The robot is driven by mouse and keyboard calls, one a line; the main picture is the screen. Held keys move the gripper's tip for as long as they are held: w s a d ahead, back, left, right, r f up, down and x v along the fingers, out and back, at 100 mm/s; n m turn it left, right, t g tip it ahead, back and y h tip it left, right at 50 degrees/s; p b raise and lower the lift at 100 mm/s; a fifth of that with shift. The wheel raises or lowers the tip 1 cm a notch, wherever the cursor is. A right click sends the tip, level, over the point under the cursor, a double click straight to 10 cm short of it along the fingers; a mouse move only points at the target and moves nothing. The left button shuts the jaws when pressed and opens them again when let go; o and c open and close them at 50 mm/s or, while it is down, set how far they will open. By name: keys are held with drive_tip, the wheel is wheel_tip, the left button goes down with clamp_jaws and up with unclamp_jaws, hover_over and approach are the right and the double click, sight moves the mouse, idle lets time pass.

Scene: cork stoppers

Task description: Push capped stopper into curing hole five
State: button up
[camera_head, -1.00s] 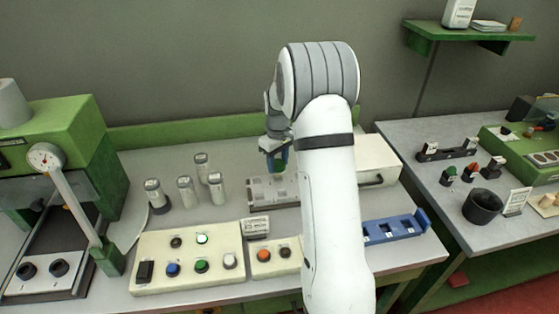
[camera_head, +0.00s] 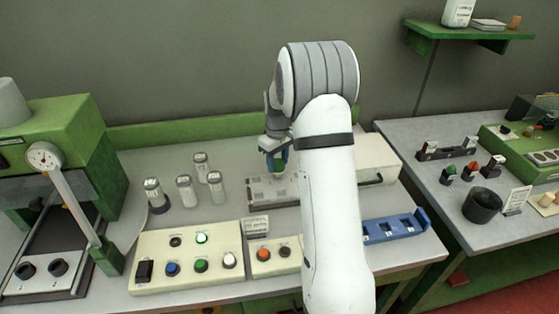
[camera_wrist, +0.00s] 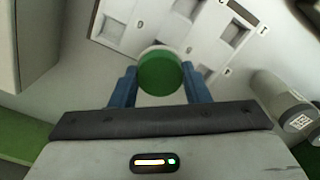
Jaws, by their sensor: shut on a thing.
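My gripper (camera_wrist: 158,80) is shut on a stopper with a round green cap (camera_wrist: 160,74), held between its two blue fingers in the wrist view. A pale rim shows along the cap's far edge. The pale curing block (camera_wrist: 118,33) with square recesses lies beyond and under the stopper. In the head view, my gripper (camera_head: 274,155) is over the back right part of the grey curing block (camera_head: 262,192). The arm hides part of the block. The stopper's lower end is hidden, so I cannot tell whether it is in a hole.
Several pale cylinders (camera_head: 185,190) stand left of the block. A button panel (camera_head: 190,258) and a smaller one (camera_head: 272,257) lie in front. A white box (camera_head: 378,160) and a blue rack (camera_head: 395,228) are to the right. A green press (camera_head: 60,160) stands at far left.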

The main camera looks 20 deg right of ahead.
sight(278, 163)
drive_tip(key=shift+f+b, duration=0.75)
drive_tip(key=shift+f, duration=0.4)
idle(0.9)
drive_tip(key=o, duration=1)
drive_tip(key=shift+o, duration=0.2)
wheel_tip(278, 163, up, 7)
drive_tip(key=shift+r+b, duration=0.2)
drive_tip(key=shift+b, duration=0.15)
drive_tip(key=shift+r, duration=0.2)
